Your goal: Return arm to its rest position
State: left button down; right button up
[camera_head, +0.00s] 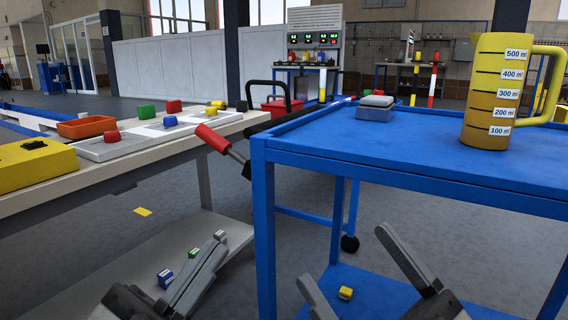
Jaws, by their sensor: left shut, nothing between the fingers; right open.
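My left gripper (213,250) is at the lower left, its two grey fingers closed together and pointing up, with nothing held. It is in front of the white bench's lower shelf. My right gripper (342,256) is at the bottom, right of centre, its fingers spread wide and empty. It is in front of the blue cart's lower part. Both forearms run out of the bottom edge of the head view.
The blue cart (400,150) stands close on the right, bearing a yellow measuring jug (496,90) and a grey box (376,107). The white bench (150,140) is on the left. A red-handled lever (213,138) sticks out between them. Small blocks lie on the lower shelf (130,250).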

pick_arm(q)
notch_tip(320, 180, up, 3)
jog(key=w+a+n+g+y+p, duration=0.25)
jog(key=n+y+p, duration=0.6)
jog(key=p, duration=1.25)
pick_arm(e)
jog(key=w+d+r+m+g+h, duration=0.3)
jog(key=w+m+h, duration=0.15)
jog(key=h, duration=0.35)
pick_arm(q)
jog(key=s+a+f+n+g+y+p, duration=0.3)
jog(key=s+g+p, duration=0.3)
jog(key=p, duration=0.9)
jog(key=shift+s+y+p, duration=0.35)
jog(key=shift+s+p, duration=0.05)
jog(key=shift+s, duration=0.3)
pick_arm(e)
jog(key=s+d+f+m+g+h, duration=0.3)
jog(key=s+g+h, duration=0.1)
jog(key=s, duration=0.4)
jog(key=shift+d+f+g, duration=0.2)
jog(key=shift+d+g, duration=0.05)
jog(key=shift+g, duration=0.55)
